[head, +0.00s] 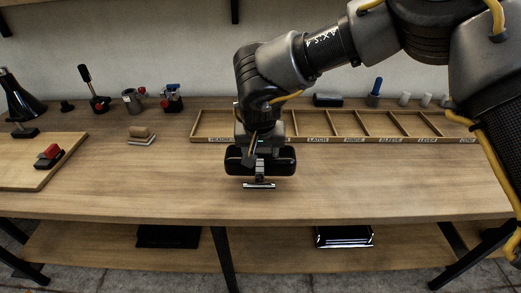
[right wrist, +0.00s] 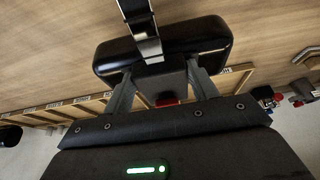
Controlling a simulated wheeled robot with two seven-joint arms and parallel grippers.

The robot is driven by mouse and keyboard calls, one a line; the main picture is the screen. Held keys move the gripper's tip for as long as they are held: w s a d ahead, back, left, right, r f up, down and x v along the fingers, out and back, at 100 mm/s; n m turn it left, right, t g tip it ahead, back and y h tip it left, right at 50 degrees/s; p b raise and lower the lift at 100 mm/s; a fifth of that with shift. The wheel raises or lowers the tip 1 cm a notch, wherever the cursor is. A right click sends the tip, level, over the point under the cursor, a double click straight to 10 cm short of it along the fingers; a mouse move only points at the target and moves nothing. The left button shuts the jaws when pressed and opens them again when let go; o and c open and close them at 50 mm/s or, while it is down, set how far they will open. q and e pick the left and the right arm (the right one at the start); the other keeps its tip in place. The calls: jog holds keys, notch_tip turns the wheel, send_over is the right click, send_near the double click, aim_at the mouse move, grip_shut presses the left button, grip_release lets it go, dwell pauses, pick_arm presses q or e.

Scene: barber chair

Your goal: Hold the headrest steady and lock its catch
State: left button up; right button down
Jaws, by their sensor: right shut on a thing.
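The headrest is a black padded block (head: 284,160) with a metal stem and flat metal end piece (head: 259,185) at its front. It is over the middle of the bench. My right gripper (head: 258,150) comes down behind it from the upper right. In the right wrist view the headrest pad (right wrist: 212,42) lies across the top, with the metal strip (right wrist: 141,25) over it. My right gripper's fingers (right wrist: 163,80) are shut on the dark block behind the pad. A small red part (right wrist: 167,102), maybe the catch, shows between the fingers. I cannot tell whether the end piece touches the bench. My left gripper is not in view.
A long wooden compartment tray (head: 385,128) stands behind the headrest. A board with a red-and-black piece (head: 48,154) is at the left, and a small wooden block (head: 140,133) nearby. Several tools stand along the back. The bench top (head: 380,180) is clear in front and at the right.

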jog(key=shift+w+f, duration=0.65)
jog(key=shift+w, duration=0.2)
jog(key=shift+w+f, duration=0.7)
jog(key=shift+w, duration=0.3)
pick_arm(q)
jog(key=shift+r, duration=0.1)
pick_arm(e)
jog(key=shift+w+f, duration=0.95)
jog(key=shift+w, duration=0.1)
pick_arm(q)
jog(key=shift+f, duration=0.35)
pick_arm(e)
jog(key=shift+f, duration=0.6)
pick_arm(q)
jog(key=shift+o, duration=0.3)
